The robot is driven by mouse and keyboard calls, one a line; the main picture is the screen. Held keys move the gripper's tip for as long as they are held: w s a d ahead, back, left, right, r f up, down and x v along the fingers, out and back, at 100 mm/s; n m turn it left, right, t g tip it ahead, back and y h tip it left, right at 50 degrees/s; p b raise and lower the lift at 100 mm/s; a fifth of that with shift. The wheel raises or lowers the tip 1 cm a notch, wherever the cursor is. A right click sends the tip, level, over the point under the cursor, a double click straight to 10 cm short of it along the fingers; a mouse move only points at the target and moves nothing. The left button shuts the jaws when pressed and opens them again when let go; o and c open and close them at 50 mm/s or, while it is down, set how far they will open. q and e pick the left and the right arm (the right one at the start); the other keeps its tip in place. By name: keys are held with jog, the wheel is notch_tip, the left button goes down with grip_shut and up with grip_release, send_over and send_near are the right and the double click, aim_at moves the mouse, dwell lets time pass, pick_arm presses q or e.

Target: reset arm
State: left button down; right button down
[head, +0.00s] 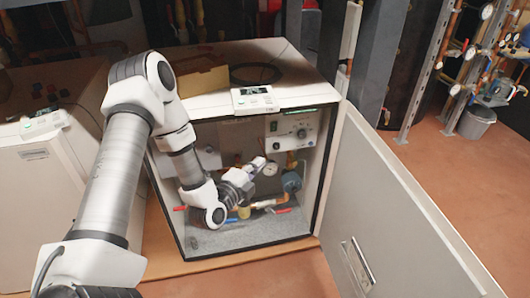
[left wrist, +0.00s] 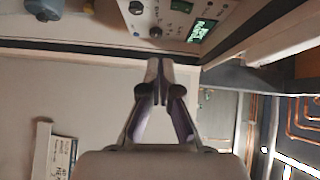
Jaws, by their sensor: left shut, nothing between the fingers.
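My left arm comes in from the left in the head view and bends down into the open front of a white heat pump cabinet. My left gripper (head: 257,164) is inside the opening, below the control panel (head: 291,130) and near a round gauge (head: 270,168). In the left wrist view the left gripper (left wrist: 158,66) has its fingers together with nothing between them. The control panel (left wrist: 180,18) with its knobs and lit green display shows beyond the fingertips. My right gripper is in neither view.
The cabinet door (head: 395,215) stands wide open to the right. Pipes, red-handled valves (head: 283,211) and a blue part (head: 292,182) crowd the cabinet. A cardboard box (head: 203,80) and a black coil (head: 256,73) lie on top. A grey bucket (head: 477,122) stands back right on open floor.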

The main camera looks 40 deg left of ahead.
pick_arm(q)
jog(key=shift+s+f, duration=0.15)
dwell(0.4)
jog(key=s+d+f+g+h, duration=0.2)
jog(key=s+d+f+g, duration=0.25)
jog(key=d+f, duration=0.35)
jog(key=s+d+f+g+h, duration=0.1)
jog(key=s+d+f+g, duration=0.3)
jog(key=s+d+f, duration=0.4)
jog(key=s+a+f+n+g+y, duration=0.1)
jog(key=s+f+n+g, duration=0.2)
jog(key=s+n+g, duration=0.35)
jog(key=s+a+f+n+g+y, duration=0.1)
jog(key=s+f+n+g, duration=0.25)
jog(key=s+n, duration=0.65)
notch_tip(320, 180, up, 22)
jog(key=t+p, duration=0.1)
jog(key=p, duration=2.1)
jog(key=shift+w, duration=0.3)
